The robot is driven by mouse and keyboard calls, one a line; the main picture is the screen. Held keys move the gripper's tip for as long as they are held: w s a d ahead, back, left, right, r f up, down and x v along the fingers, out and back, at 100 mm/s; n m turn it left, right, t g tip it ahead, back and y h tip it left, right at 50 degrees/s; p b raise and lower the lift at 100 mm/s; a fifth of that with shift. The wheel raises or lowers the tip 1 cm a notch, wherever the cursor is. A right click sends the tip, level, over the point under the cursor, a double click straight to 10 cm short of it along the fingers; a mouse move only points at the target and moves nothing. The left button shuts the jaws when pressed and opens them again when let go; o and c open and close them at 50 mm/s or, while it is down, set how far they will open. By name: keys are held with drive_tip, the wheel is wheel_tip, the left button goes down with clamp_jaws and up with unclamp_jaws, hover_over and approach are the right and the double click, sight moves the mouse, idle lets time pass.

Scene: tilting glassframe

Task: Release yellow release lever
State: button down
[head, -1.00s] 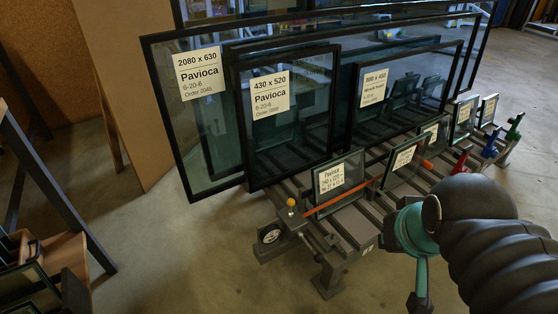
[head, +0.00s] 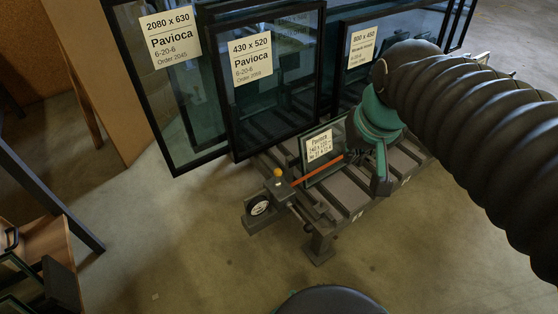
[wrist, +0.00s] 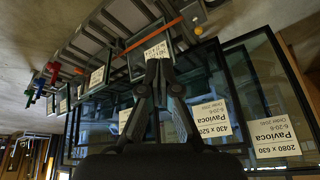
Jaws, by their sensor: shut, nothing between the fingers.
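The yellow release lever shows as a small yellow-orange knob (head: 278,172) on the dark block at the front left corner of the slatted rack (head: 345,196). It also shows in the wrist view (wrist: 198,30), at the upper right. My gripper (wrist: 160,62) is shut and empty, with its fingertips in front of the small labelled glass pane (wrist: 150,50); contact with the pane cannot be told. In the head view the arm reaches in from the right, and its wrist hides most of the fingers. The gripper is right of the knob and apart from it.
An orange rod (head: 318,170) runs from the knob's block towards the small pane. Large framed panes, including the 430 x 520 pane (head: 236,110), stand behind. Red (wrist: 52,72) and blue handles line the rack's far part. Floor in front is open.

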drive_tip(key=w+a+f+g, duration=0.1)
drive_tip(key=w+a+g, duration=0.15)
drive_tip(key=w, duration=0.55)
drive_tip(key=g+y+b, duration=0.1)
drive_tip(key=g+b, duration=0.2)
hover_over(278, 177)
drive_tip(key=w+d, duration=0.1)
drive_tip(key=w, duration=0.8)
wheel_tip(278, 177, down, 15)
drive_tip(key=shift+s+d+r+t, duration=0.1)
drive_tip(key=shift+s+d+t, duration=0.05)
drive_tip(key=shift+d+t, duration=0.1)
drive_tip(key=s+f, duration=0.1)
drive_tip(key=f, duration=0.2)
drive_tip(key=s+a+f+b, duration=0.1)
drive_tip(key=f, duration=0.3)
drive_tip(key=s+f, duration=0.1)
drive_tip(key=f, duration=0.2)
drive_tip(key=shift+s+a+f, duration=0.15)
drive_tip(key=shift+f, duration=0.1)
drive_tip(key=shift+s+f, duration=0.1)
drive_tip(key=shift+s, duration=0.5)
